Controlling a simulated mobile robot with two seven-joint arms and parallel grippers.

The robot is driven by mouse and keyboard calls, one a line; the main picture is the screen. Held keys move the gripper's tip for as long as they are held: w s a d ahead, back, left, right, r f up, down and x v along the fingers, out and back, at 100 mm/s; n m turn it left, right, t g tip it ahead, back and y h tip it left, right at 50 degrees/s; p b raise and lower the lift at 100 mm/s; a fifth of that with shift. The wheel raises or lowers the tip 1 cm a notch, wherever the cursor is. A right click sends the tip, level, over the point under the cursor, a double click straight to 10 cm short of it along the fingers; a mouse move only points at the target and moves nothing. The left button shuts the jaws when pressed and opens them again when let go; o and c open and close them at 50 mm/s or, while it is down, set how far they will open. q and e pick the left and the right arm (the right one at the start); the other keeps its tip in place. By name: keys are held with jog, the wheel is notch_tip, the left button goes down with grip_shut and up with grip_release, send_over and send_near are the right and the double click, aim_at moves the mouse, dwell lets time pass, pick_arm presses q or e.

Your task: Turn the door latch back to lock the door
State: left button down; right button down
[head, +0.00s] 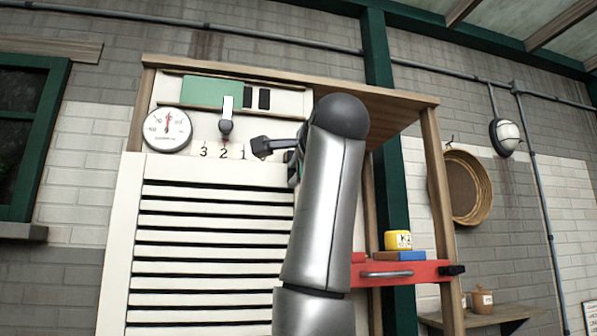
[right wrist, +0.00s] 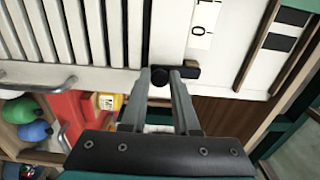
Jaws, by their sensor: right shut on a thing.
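The door latch (head: 259,147) is a small dark piece at the upper right of the white slatted door (head: 200,235). In the right wrist view the latch (right wrist: 191,70) shows a round dark end and a short bar that lies over the panel above the door. The door looks closed. My right gripper (head: 273,146) reaches in from the right. Its two grey fingers (right wrist: 168,77) are shut on the latch at its round end. My right arm hides the area right of the latch. My left gripper is not in view.
A lever (head: 226,124), a round dial (head: 167,129) and a number strip sit above the door. At right, a red drawer (head: 425,271) carries a yellow block (head: 398,240) and a blue one. A round basket (head: 466,187) hangs on the wall.

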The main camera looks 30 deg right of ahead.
dwell(0.3)
jog(key=c, duration=0.7)
grip_release()
jog(key=shift+b+v, duration=2.65)
jog(key=shift+v, duration=5.05)
jog(key=shift+d, duration=0.1)
